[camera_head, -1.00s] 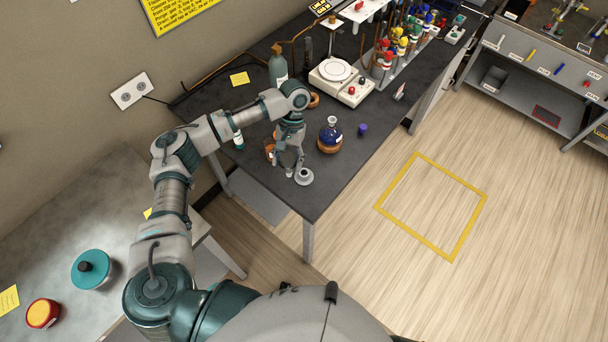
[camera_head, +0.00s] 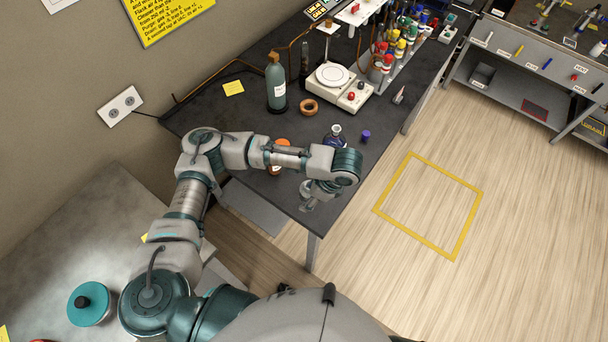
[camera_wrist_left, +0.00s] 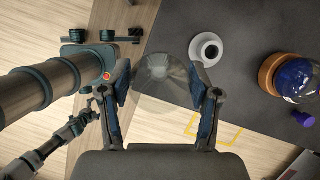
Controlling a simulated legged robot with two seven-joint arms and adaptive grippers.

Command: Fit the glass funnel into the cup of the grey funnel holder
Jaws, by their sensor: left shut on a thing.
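My left gripper (camera_wrist_left: 163,88) is shut on the clear glass funnel (camera_wrist_left: 158,72), whose wide round body shows faintly between and beyond the fingers in the left wrist view. In the head view my left gripper (camera_head: 314,200) hangs at the dark bench's front corner. The grey funnel holder (camera_wrist_left: 207,48), with a round cup on a wider base, stands on the bench beside the funnel, to its right in the wrist view and apart from it in the picture. In the head view the gripper and wrist largely cover this area.
A blue round flask (camera_wrist_left: 300,78) in a brown ring and a purple stopper (camera_wrist_left: 303,118) stand farther right. The bench (camera_head: 225,115) also bears a green bottle (camera_head: 276,85), a cork ring (camera_head: 308,107) and a hotplate (camera_head: 337,83). A thin arm (camera_wrist_left: 52,143) shows lower left; its tip is unclear.

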